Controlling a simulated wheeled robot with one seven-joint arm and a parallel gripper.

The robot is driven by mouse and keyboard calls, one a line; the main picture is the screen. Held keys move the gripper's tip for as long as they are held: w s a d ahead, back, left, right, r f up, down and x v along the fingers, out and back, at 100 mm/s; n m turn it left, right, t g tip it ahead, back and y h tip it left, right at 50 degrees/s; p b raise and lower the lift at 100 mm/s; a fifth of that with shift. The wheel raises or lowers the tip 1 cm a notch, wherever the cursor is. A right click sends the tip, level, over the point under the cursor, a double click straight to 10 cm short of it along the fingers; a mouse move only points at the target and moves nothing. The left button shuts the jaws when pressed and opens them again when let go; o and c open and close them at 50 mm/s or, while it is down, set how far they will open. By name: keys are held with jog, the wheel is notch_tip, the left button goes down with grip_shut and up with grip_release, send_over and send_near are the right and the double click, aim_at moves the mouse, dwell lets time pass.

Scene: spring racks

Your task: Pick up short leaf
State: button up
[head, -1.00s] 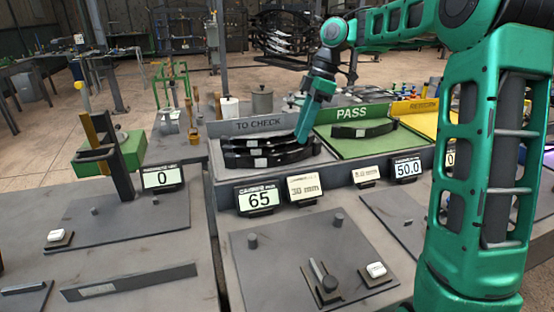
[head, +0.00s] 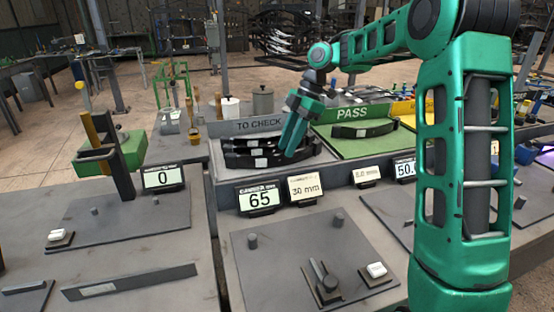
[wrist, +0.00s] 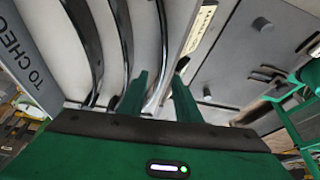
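Several dark, curved leaves with white labels lie in the TO CHECK tray (head: 226,127); the front one (head: 240,162) is nearest me. I cannot tell which is the short leaf. In the wrist view they show as long dark strips, one at the left (wrist: 86,38), one in the middle (wrist: 123,40) and one at the right (wrist: 163,45). My gripper (head: 290,152) points down at the right part of the tray, hiding some leaf ends. In the wrist view its two fingers (wrist: 161,76) are apart, with the right strip appearing between or just beyond them; contact is unclear.
Another dark leaf (head: 365,130) lies on the green PASS tray (head: 400,148). Displays reading 65 (head: 259,197) and 30 mm (head: 305,188) stand in front of the trays. A grey plate with pegs (head: 290,245) lies nearer me.

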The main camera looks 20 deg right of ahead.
aim_at(282, 154)
jog(key=x, duration=0.4)
jog(key=shift+a, duration=0.25)
grip_shut()
